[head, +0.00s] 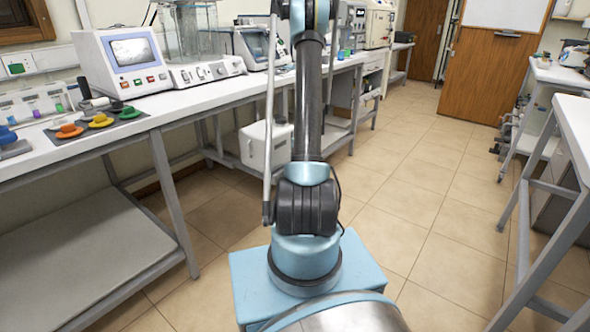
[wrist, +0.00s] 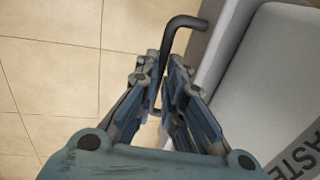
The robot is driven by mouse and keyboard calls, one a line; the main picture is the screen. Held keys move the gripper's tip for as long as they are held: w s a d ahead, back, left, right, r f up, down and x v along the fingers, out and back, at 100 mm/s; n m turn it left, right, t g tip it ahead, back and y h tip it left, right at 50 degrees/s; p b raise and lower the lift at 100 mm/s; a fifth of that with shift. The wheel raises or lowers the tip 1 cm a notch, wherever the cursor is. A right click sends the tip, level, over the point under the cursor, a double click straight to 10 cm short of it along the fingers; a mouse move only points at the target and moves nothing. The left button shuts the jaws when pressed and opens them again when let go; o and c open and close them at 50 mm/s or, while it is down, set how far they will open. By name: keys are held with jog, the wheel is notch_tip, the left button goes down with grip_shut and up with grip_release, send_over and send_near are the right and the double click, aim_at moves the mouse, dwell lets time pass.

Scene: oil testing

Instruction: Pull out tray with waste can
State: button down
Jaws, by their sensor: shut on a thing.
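In the wrist view, my gripper (wrist: 165,68) is shut on a dark bent handle (wrist: 184,21). The handle runs down between the two fingers, and its curved end rises above the fingertips. To the right is the white waste can (wrist: 275,55), with the dark letters "ASTE" on its side. A pale grey strip (wrist: 212,48), which looks like the tray's edge, lies between the handle and the can. The fingers hide part of the handle and tray. In the head view my gripper is out of sight, and I cannot make out the tray.
A long white bench (head: 200,110) with instruments runs along the left. A white box-shaped unit (head: 262,148) sits beneath it. Another table (head: 574,125) stands at the right. The tiled floor (head: 415,170) between them is clear. A wooden door (head: 497,60) is at the back.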

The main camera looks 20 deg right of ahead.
jog(key=c, duration=1.7)
grip_release()
jog(key=shift+w+d+f, duration=0.1)
jog(key=shift+w+d, duration=0.1)
jog(key=shift+r, duration=0.2)
jog(key=r, duration=0.3)
jog(key=s+r, duration=0.1)
jog(key=r, duration=0.3)
jog(key=d+r, duration=0.1)
jog(key=r, duration=0.3)
jog(key=shift+s+d+r, duration=0.1)
jog(key=shift+s+r, duration=0.1)
jog(key=shift+s, duration=0.2)
